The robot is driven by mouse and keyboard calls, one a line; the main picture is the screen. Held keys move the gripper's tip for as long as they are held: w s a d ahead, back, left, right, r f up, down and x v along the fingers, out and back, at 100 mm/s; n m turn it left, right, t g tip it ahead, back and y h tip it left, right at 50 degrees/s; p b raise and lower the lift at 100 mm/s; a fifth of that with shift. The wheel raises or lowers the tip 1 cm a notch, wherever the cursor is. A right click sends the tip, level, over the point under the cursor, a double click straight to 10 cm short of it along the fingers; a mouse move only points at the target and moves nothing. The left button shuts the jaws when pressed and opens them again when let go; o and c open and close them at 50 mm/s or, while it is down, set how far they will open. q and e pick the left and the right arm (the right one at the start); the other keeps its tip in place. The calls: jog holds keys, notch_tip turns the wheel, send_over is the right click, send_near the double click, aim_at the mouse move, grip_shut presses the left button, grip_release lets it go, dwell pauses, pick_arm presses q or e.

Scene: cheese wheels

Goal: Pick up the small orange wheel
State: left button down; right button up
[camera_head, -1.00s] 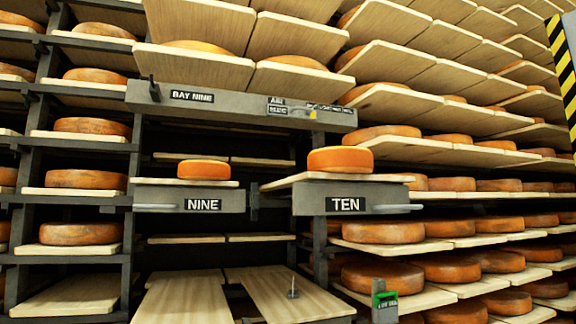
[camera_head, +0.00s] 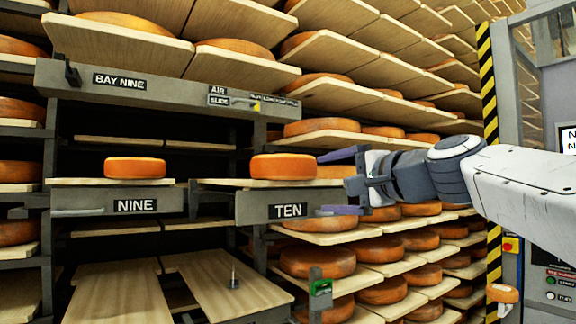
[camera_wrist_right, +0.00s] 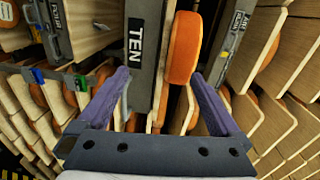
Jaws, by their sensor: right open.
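Two small orange cheese wheels are in the head view. One wheel (camera_head: 135,167) sits on the board of the shelf marked NINE (camera_head: 117,203). The other wheel (camera_head: 283,166) sits on the board of the shelf marked TEN (camera_head: 270,206); it also shows in the right wrist view (camera_wrist_right: 183,47), standing ahead of the fingertips and right of the middle. My right gripper (camera_head: 337,183) is to the right of the TEN wheel. Its purple fingers are spread apart, one above the other, and empty. It also shows in the right wrist view (camera_wrist_right: 160,76). My left gripper is not in view.
A grey rail marked BAY NINE (camera_head: 160,88) runs above both shelves, with boards and larger wheels over it. Racks with several brown-orange wheels (camera_head: 317,260) lie right and below. A yellow-black striped post (camera_head: 487,90) and a control panel (camera_head: 550,285) are at right.

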aim_at(307, 165)
jog(key=shift+m+t, duration=0.4)
jog(key=shift+t, duration=0.1)
jog(key=w+r+p, duration=0.1)
jog(key=w+r, duration=0.1)
jog(key=w+a+r+p, duration=0.1)
jog(key=w+r, duration=0.1)
jog(key=shift+a, duration=0.2)
jog(key=p+x, duration=0.1)
jog(key=x, duration=0.1)
jog(key=p+x, duration=0.2)
jog(key=shift+w+a+f, duration=0.25)
jog(key=shift+w, duration=0.05)
jog(key=shift+w+a+f, duration=0.1)
jog(key=shift+w+a, duration=0.2)
jog(key=shift+w, duration=0.15)
grip_shut()
jog(key=shift+r, duration=0.2)
